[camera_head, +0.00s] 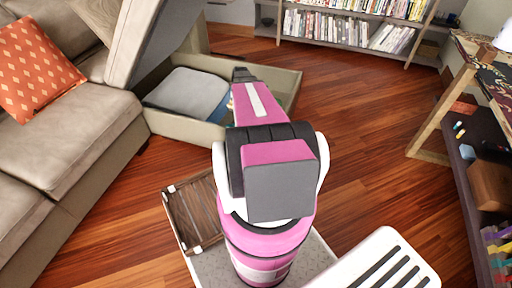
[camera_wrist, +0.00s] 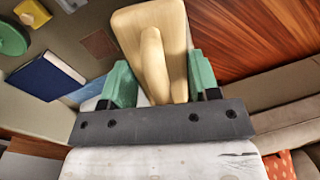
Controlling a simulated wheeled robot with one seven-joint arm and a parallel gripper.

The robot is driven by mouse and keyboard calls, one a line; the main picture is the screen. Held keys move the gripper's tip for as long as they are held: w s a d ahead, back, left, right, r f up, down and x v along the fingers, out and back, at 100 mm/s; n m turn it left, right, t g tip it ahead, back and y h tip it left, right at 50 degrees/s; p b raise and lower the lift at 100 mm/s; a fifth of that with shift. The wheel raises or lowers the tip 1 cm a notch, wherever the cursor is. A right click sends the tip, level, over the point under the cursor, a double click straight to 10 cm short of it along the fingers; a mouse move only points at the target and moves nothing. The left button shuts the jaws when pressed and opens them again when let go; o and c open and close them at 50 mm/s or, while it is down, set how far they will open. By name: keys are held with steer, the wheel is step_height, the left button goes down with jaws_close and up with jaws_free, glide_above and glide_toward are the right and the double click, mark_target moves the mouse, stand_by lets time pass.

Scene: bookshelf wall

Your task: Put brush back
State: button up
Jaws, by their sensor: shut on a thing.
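A pale wooden brush (camera_wrist: 150,25) is held between the two green fingertips of my gripper (camera_wrist: 162,78) in the wrist view. It shows as a broad, rounded block with a raised ridge along its middle; no bristles are visible. In the head view my arm reaches forward to the open storage box (camera_head: 187,128) of the sofa, and the arm hides most of my gripper and the brush. The wrist view shows a blue book (camera_wrist: 45,76) and a green round thing (camera_wrist: 12,38) on a grey-beige surface left of the brush.
The sofa (camera_head: 65,130) with its raised seat section (camera_head: 150,35) stands on the left. A grey cushion-like thing (camera_head: 187,93) lies in the box. A wooden crate (camera_head: 195,212) is low in front. A table and low shelf (camera_head: 470,170) stand right. Floor (camera_head: 355,130) is clear between.

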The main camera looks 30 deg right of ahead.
steer(key=s+d+f+n, duration=0.1)
steer(key=s+d+f, duration=0.1)
steer(key=d+f, duration=0.55)
steer(key=shift+n, duration=0.5)
steer(key=f, duration=0.7)
steer(key=s+f, duration=0.1)
steer(key=f, duration=0.7)
steer(key=d+f, duration=0.1)
steer(key=f, duration=0.7)
steer(key=shift+s, duration=0.25)
steer(key=shift+f, duration=0.2)
steer(key=o, duration=0.8)
steer(key=r, duration=0.8)
steer(key=d+r, duration=0.1)
steer(key=r, duration=0.3)
steer(key=shift+w+r, duration=0.15)
steer(key=shift+w, duration=0.25)
